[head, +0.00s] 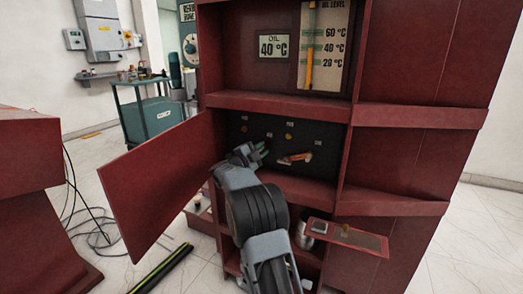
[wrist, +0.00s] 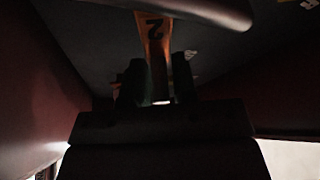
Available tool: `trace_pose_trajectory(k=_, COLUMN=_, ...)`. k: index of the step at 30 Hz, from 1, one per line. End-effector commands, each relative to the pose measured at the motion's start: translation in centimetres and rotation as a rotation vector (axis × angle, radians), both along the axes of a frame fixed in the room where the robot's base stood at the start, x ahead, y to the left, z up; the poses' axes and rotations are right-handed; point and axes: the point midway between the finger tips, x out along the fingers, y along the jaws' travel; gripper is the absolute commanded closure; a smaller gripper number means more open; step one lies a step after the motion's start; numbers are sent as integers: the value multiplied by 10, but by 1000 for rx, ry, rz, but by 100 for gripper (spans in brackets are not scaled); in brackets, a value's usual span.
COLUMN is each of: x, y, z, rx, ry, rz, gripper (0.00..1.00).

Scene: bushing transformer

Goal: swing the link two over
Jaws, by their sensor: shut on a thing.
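My gripper (head: 262,152) is inside the open compartment of the red cabinet, in front of its dark back panel (head: 312,131). In the wrist view my two dark fingers (wrist: 157,82) stand on either side of an orange link marked 2 (wrist: 154,38) and are shut on it. The link runs away from the fingers towards the panel, and its lower part is hidden between them. In the head view an orange link with a pale end (head: 294,158) lies slightly tilted on the panel, just right of my gripper; I cannot tell whether it is the held one.
Small pegs and labels (head: 289,124) dot the panel. The compartment's red door (head: 160,182) hangs open at the left. A red shelf (head: 347,236) juts out at the lower right. An oil gauge and an oil temperature sign (head: 273,46) are above.

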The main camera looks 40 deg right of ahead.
Motion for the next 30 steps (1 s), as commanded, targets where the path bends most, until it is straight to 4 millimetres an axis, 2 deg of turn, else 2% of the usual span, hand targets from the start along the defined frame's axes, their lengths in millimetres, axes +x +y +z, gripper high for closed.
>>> trace_pose_trajectory(k=9, x=0, y=0, z=-5, rx=6, ry=8, rz=1, gripper=100)
trace_pose_trajectory(k=10, x=0, y=0, z=-5, rx=6, ry=8, rz=1, gripper=73)
trace_pose_trajectory(k=15, x=0, y=0, z=-4, rx=4, ry=7, rz=1, gripper=59)
trace_pose_trajectory(k=23, x=0, y=0, z=1, rx=3, ry=4, rz=0, gripper=59)
trace_pose_trajectory(k=26, x=0, y=0, z=11, rx=3, ry=2, rz=-1, gripper=59)
trace_pose_trajectory(k=30, x=-2, y=1, z=37, rx=4, ry=2, rz=1, gripper=59)
